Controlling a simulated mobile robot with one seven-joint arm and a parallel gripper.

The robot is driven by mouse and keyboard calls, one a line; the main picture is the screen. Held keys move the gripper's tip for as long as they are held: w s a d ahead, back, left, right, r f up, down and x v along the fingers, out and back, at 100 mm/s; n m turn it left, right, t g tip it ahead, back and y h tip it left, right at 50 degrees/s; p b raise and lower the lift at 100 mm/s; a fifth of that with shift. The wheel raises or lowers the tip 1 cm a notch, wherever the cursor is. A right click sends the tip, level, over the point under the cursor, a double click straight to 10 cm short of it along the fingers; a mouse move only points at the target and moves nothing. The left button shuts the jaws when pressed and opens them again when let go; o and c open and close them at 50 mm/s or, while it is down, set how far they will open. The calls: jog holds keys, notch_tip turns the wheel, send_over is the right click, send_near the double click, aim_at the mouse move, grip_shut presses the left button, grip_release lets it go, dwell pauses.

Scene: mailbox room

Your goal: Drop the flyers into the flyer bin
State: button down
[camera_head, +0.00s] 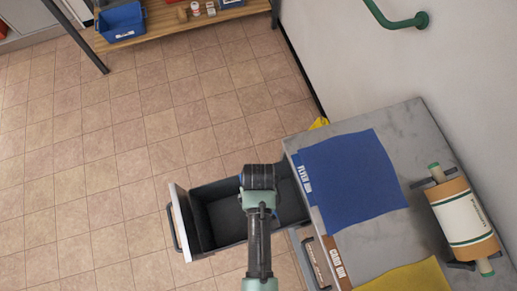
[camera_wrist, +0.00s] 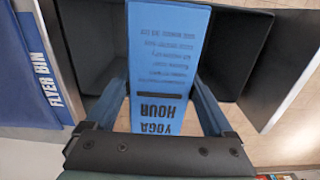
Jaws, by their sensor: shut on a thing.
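A blue flyer (camera_wrist: 167,50) printed "YOGA HOUR" is held between the two fingers of my gripper (camera_wrist: 162,92) in the wrist view. The flyer bin is an open drawer (camera_head: 230,205) with a dark interior, pulled out from the grey cabinet beside the blue "FLYER BIN" label (camera_head: 304,177). That label also shows in the wrist view (camera_wrist: 42,72). My gripper is above the open drawer, and the dark drawer interior (camera_wrist: 255,55) shows behind the flyer. In the head view my arm hides the fingers and the flyer.
The cabinet top (camera_head: 408,135) carries a blue mat (camera_head: 355,175), a yellow mat (camera_head: 408,279) and a paper roll (camera_head: 464,220) on a holder. An orange "CARD BIN" label (camera_head: 339,262) is nearer me. A wooden shelf (camera_head: 165,28) stands far off. The tiled floor (camera_head: 90,170) at left is clear.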

jog(key=shift+f+b, duration=0.45)
jog(key=shift+f, duration=0.4)
grip_release()
jog(key=shift+r, duration=0.1)
notch_tip(320, 180, up, 13)
jog(key=shift+f, duration=0.1)
